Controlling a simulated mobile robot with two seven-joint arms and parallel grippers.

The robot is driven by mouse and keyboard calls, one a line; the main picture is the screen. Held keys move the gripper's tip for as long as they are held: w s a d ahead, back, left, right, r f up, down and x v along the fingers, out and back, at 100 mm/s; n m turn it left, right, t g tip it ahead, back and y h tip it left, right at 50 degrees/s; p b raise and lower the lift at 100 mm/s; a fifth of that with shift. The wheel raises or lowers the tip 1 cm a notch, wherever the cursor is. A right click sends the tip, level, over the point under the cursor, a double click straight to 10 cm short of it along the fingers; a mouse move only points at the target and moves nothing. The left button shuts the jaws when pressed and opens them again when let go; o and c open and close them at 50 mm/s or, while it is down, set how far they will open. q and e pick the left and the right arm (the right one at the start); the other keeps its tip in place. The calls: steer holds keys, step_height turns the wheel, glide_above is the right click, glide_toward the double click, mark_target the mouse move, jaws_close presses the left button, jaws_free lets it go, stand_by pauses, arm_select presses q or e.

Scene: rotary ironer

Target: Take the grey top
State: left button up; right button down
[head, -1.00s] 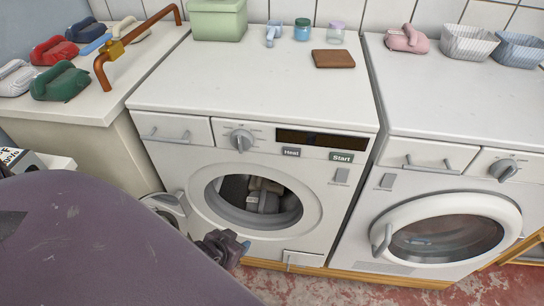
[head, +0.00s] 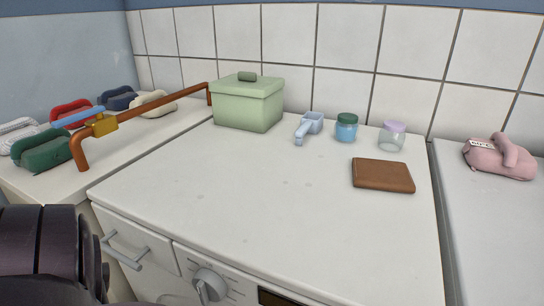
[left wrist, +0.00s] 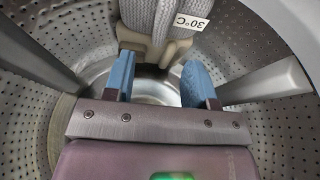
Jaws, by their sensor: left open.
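A grey knitted bundle (left wrist: 150,18) with a beige band and a white tag reading 30°C is inside a perforated metal drum, at the top of the left wrist view. It looks like the grey top. My left gripper (left wrist: 160,66) is inside the drum, open, with its blue fingertips on either side of the bundle's near beige end. I cannot tell whether they touch it. The gripper is out of the head view. My right gripper is not in view.
Drum ribs (left wrist: 265,82) flank the gripper closely. An orange pipe (head: 160,104) and several coloured bundles are at left.

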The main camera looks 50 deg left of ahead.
arm_select(q)
steer(key=x, duration=0.3)
steer(key=shift+s+b, duration=0.3)
steer(key=shift+b, duration=0.1)
steer(key=shift+w+a+f, duration=0.1)
steer(key=shift+w+f, duration=0.2)
steer(key=shift+f, duration=0.15)
steer(key=shift+a+f+b, duration=0.1)
steer(key=shift+f+b, duration=0.25)
steer(key=b+x, duration=0.2)
steer(key=x, duration=0.1)
steer(key=shift+a+f, duration=0.1)
steer(key=shift+f, duration=0.2)
steer(key=shift+w+a+f, duration=0.1)
steer(key=shift+w+f, duration=0.1)
steer(key=shift+f, duration=0.05)
steer(key=shift+w, duration=0.15)
steer(key=shift+r, duration=0.1)
steer(key=c, duration=0.9)
jaws_close()
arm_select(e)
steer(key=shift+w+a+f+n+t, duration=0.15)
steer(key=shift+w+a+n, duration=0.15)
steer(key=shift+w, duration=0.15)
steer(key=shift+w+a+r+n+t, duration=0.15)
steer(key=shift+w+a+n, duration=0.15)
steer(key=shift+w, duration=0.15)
